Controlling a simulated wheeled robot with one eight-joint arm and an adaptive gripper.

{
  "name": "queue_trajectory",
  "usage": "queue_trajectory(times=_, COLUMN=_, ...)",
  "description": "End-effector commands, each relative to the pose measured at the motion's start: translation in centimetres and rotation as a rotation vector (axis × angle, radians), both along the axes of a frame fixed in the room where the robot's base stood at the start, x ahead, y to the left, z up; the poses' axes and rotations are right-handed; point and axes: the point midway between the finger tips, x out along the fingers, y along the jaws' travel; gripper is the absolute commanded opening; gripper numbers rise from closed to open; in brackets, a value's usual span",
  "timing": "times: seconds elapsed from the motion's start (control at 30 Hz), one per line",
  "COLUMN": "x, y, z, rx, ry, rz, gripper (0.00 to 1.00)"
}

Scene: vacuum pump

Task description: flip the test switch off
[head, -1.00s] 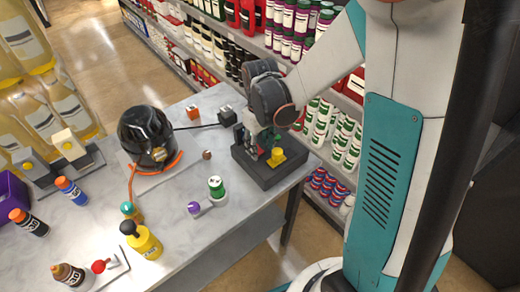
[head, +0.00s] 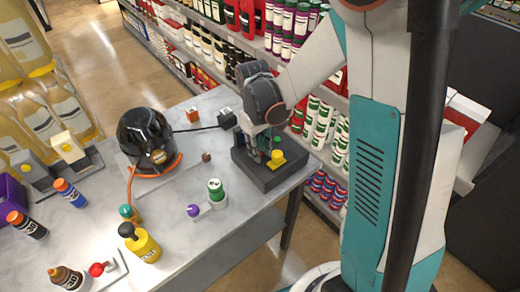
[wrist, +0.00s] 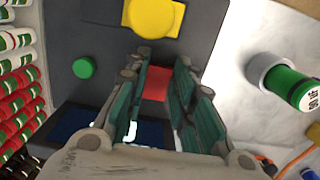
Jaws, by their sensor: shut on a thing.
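The dark control box (head: 267,179) stands on the right corner of the grey table. A yellow button (head: 277,159) is on its top, and the wrist view shows it (wrist: 153,15) with a green button (wrist: 84,67) and a dark blue screen (wrist: 62,122). My gripper (head: 255,157) is down over the box. In the wrist view my gripper (wrist: 160,68) has its two teal-padded fingers on either side of a red part (wrist: 157,83), which I take for the switch, and is shut on it. The fingers hide its sides, so its on or off position cannot be told.
A black dome-shaped device (head: 146,138) with an orange cable stands left of the box. A green-and-white can (head: 216,190) stands close by, in front of the box. Shelves of bottles (head: 322,130) rise behind the table. The table between dome and box is mostly clear.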

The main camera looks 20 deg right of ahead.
Motion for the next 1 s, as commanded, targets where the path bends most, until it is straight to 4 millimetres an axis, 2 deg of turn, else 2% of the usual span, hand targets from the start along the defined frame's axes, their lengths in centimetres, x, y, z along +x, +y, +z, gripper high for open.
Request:
queue_trajectory(times=0.23, x=0.47, y=0.17, z=0.03, rx=-0.047, ry=0.144, rz=0.001, gripper=0.0)
queue_trajectory(times=0.57, x=0.44, y=0.16, z=0.15, rx=-0.05, ry=0.154, rz=0.0, gripper=0.0)
queue_trajectory(times=0.6, x=0.44, y=0.16, z=0.15, rx=-0.05, ry=0.154, rz=0.0, gripper=0.32)
queue_trajectory(times=0.67, x=0.44, y=0.16, z=0.15, rx=-0.05, ry=0.154, rz=0.0, gripper=0.43)
queue_trajectory(times=1.0, x=0.47, y=0.16, z=0.28, rx=-0.051, ry=0.153, rz=0.0, gripper=0.43)
